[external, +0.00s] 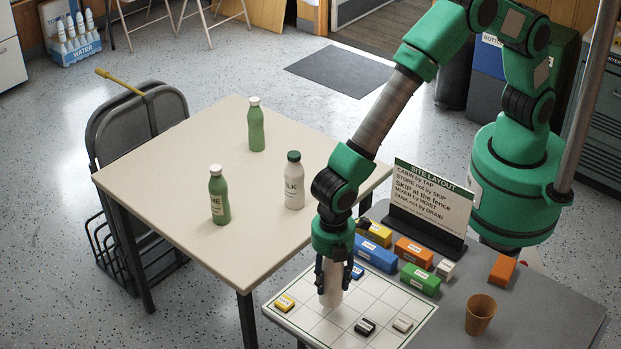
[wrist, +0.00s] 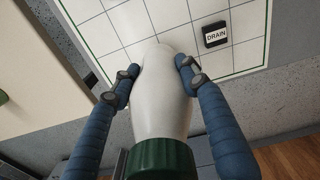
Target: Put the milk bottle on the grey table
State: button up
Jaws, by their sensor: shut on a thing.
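My gripper (external: 330,272) is shut on a white bottle (external: 330,290) with a dark green cap (wrist: 160,157). The two fingers press on its sides in the wrist view, and no label shows. The bottle is upright over the white grid board on the grey table (external: 555,315); I cannot tell whether its base touches the board. Another white bottle (external: 294,186) with a dark green cap stands on the beige table; its label ends in "LK".
Two green bottles (external: 256,128) (external: 219,198) with white caps stand on the beige table (external: 180,160). The grid board (external: 300,308) holds small labelled blocks, including DRAIN (wrist: 215,35). Coloured blocks (external: 414,252), a sign (external: 432,195) and a brown cup (external: 480,314) stand beside it.

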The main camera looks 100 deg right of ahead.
aim_at(331, 288)
jog(key=shift+f+b, duration=0.3)
jog(key=shift+f, duration=1.5)
jog(key=shift+f, duration=0.15)
jog(key=o, duration=1.4)
notch_tip(331, 288, up, 12)
jog(key=shift+r+p, duration=0.15)
jog(key=shift+p, duration=1.1)
